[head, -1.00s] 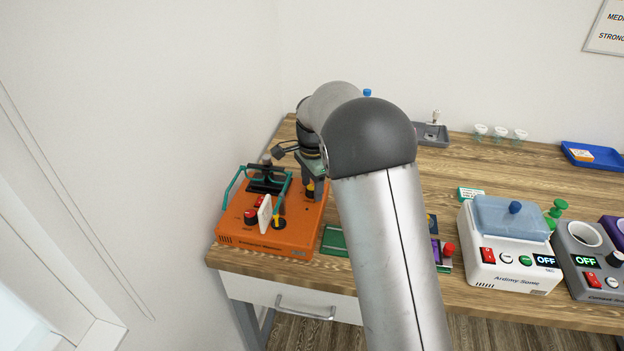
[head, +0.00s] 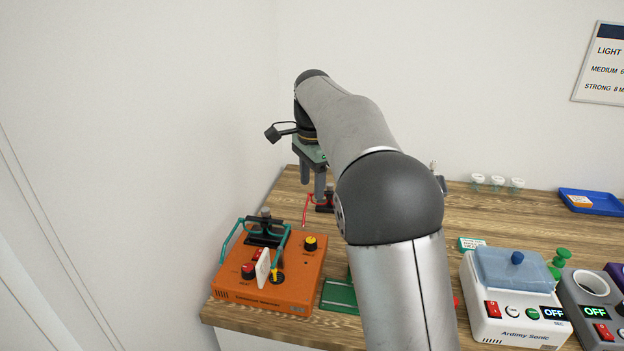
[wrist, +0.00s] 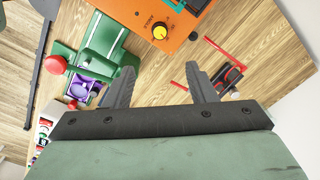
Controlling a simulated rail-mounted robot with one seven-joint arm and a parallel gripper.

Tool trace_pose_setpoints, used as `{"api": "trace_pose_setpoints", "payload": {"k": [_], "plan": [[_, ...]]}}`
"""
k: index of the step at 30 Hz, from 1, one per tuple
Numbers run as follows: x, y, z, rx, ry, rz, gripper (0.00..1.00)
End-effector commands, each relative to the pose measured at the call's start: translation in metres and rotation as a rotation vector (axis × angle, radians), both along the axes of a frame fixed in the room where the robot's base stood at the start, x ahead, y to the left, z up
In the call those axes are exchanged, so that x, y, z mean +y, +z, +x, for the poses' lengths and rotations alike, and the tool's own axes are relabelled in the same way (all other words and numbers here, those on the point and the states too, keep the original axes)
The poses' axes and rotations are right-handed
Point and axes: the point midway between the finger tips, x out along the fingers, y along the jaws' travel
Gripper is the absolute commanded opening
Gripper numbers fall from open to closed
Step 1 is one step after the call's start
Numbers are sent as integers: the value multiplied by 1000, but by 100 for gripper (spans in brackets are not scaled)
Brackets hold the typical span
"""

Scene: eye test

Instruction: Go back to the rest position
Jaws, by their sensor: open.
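My gripper (head: 312,192) is raised above the back left part of the wooden table (head: 450,225), behind the orange machine. Its two fingers are apart with nothing between them. My arm hides the middle of the table in the head view.
Red glasses on a stand (head: 322,200) are below and near my gripper. A green device (head: 340,295) is beside the orange machine. A white sonic cleaner (head: 515,310), a grey machine (head: 590,300) and a blue tray (head: 590,200) are at right. A wall is close at left.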

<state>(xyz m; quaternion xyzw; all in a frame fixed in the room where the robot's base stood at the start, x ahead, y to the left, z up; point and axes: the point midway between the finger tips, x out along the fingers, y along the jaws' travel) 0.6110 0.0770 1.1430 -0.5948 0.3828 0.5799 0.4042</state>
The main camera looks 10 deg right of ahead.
Motion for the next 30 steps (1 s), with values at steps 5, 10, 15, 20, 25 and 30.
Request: {"api": "trace_pose_setpoints", "payload": {"k": [5,10,15,20,25,30], "plan": [[0,3,0,1,0,0,51],[0,3,0,1,0,0,51],[-12,2,-19,1,64,8,51],[-36,-10,-85,-6,299,23,51],[-55,-46,-185,-23,641,14,51],[-65,-94,-281,-27,954,-18,51]]}}
